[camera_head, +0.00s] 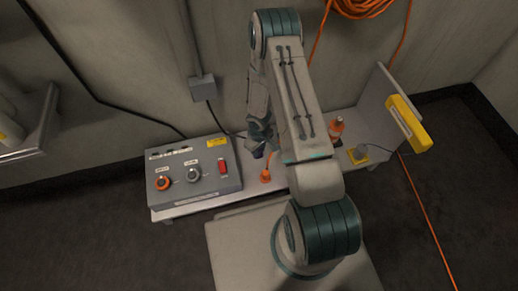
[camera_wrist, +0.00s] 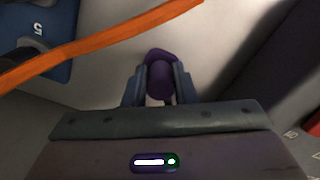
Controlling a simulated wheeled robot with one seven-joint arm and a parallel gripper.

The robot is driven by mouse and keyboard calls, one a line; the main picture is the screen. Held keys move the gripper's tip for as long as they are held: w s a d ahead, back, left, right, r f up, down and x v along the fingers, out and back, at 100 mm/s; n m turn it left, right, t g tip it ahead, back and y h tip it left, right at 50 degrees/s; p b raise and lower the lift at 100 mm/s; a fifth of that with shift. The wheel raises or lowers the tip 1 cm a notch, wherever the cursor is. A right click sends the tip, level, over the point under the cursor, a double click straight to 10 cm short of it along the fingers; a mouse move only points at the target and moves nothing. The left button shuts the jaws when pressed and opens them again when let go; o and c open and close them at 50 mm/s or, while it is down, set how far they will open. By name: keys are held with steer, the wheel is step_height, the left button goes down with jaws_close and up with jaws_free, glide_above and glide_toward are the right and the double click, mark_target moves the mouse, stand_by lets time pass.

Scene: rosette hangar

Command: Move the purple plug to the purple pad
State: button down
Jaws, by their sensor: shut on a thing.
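The purple plug (camera_wrist: 160,78) is between my gripper's two fingers (camera_wrist: 160,88) in the wrist view, and the fingers are shut on it. In the head view my gripper (camera_head: 259,142) is over the bench, right of the grey control box, with a small dark purple bit of the plug (camera_head: 258,154) showing below it. I cannot make out the purple pad in either view; my arm covers part of the bench.
The grey control box (camera_head: 205,188) with knobs stands left on the bench. An orange cable (camera_wrist: 90,43) crosses the wrist view near a blue panel (camera_wrist: 55,62).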

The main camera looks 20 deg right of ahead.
steer(key=c, duration=1.1)
jaws_free()
steer(key=shift+r, duration=0.1)
step_height(320, 180, up, 14)
steer(key=p, duration=0.6)
steer(key=shift+f, duration=0.2)
